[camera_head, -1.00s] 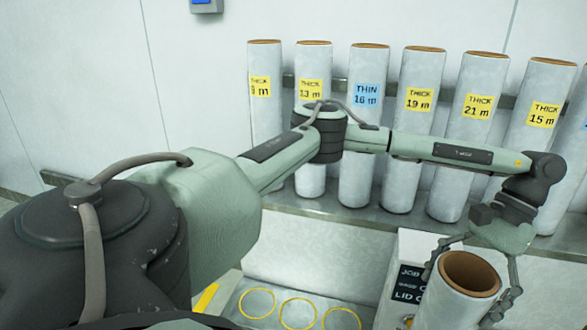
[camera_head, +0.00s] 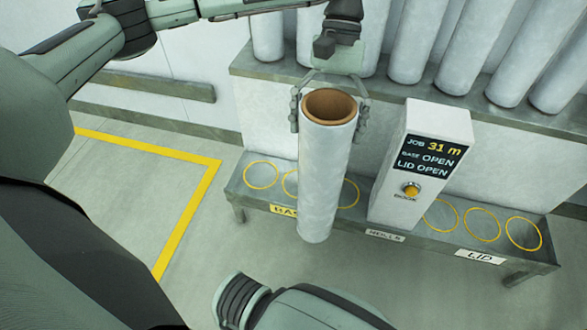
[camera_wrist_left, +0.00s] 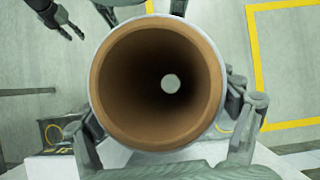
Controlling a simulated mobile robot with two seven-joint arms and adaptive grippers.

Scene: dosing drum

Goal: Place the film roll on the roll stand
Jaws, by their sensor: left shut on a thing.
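My left gripper (camera_head: 328,114) is shut on a white film roll (camera_head: 325,190) with a brown core, its fingers gripping both sides near the top. The roll hangs nearly upright in front of the left part of the roll stand (camera_head: 240,207), covering some of its BASE label. I cannot tell whether its lower end touches anything. In the left wrist view I look down the roll's brown core (camera_wrist_left: 125,85), between the fingers (camera_wrist_left: 168,135). The stand has yellow-ringed places on both sides. Dark fingers of my right gripper (camera_wrist_left: 68,25) show at the top left; their opening is unclear.
A white console (camera_head: 420,165) stands mid-stand, reading JOB 31 m, BASE OPEN, LID OPEN, with a yellow button. Several white rolls stand on the shelf (camera_head: 500,110) behind. A yellow floor line (camera_head: 190,215) marks clear floor at left. A LID label (camera_head: 480,256) is at right.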

